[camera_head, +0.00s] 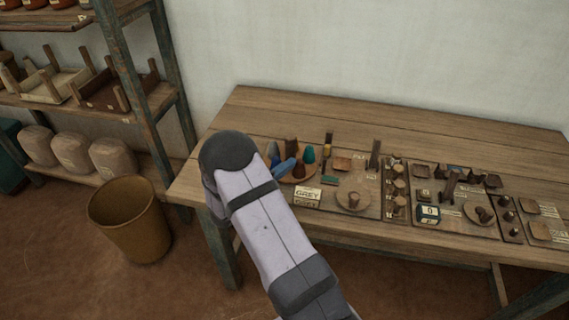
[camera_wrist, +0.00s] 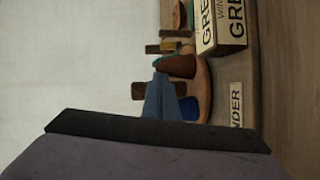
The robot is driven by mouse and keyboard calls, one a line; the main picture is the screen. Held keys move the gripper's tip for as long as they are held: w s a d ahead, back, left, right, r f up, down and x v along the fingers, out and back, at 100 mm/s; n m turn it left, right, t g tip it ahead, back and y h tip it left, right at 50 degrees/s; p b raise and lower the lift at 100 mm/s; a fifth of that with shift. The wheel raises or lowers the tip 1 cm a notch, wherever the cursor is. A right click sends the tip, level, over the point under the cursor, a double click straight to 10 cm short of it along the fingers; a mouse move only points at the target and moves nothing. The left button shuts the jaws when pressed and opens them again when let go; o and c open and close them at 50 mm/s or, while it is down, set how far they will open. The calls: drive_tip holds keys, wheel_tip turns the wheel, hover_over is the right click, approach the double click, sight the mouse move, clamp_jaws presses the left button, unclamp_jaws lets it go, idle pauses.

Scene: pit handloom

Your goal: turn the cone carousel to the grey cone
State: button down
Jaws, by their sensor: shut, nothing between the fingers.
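A blue cone (camera_head: 273,150), a teal cone (camera_head: 309,153) and a brown cone (camera_head: 298,170) show; I cannot make out a grey cone. My gripper (camera_head: 287,167) has bluish fingers, shut and empty, over the disc's left part. In the wrist view the shut fingers (camera_wrist: 160,84) overlap the post, with a brown cone (camera_wrist: 180,66) and a dark blue cone (camera_wrist: 190,107) beside them. Contact cannot be told. My arm hides the disc's near left.
A block lettered GREY (camera_head: 307,194) stands just in front of the carousel. A round wooden disc (camera_head: 353,198), posts and several small fittings fill the table to the right. A shelf rack (camera_head: 145,100) and a bin (camera_head: 135,222) stand left. The table's back strip is clear.

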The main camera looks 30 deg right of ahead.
sight(305, 178)
drive_tip(key=n+t, duration=0.1)
drive_tip(key=s+d+n+t+y+p, duration=0.1)
drive_tip(key=d+n+t+y, duration=0.1)
drive_tip(key=t, duration=0.1)
drive_tip(key=shift+s+d, duration=0.2)
drive_tip(key=shift+s, duration=0.15)
drive_tip(key=shift+s+d, duration=0.15)
drive_tip(key=shift+d, duration=1.3)
